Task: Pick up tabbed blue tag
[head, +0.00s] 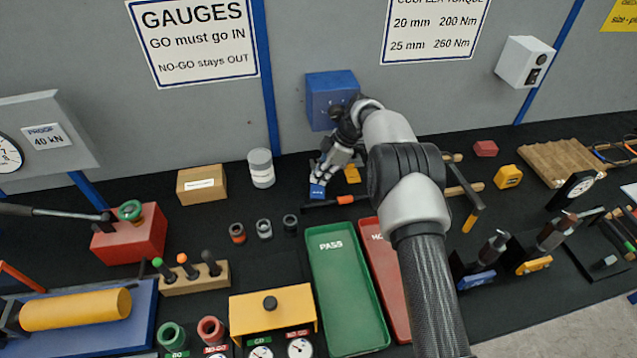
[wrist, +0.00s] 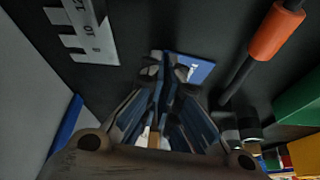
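The blue tag (head: 317,191) has white lettering and lies on the black bench top below the blue wall box. In the wrist view the blue tag (wrist: 198,69) shows just right of the fingertips, partly hidden behind them. My gripper (head: 321,174) points down over it, and the fingers hide the tag's tab. In the wrist view the fingertips of my gripper (wrist: 166,68) are drawn close together at the tag's edge and look shut on its tab. I see no clear gap between tag and bench.
A yellow tag (head: 352,174) lies close on the right. A dark bar with an orange sleeve (head: 345,199) lies just in front. The green PASS tray (head: 335,248) and a red tray (head: 384,262) stand nearer. A grey-white cylinder (head: 261,168) and cardboard box (head: 202,184) are left.

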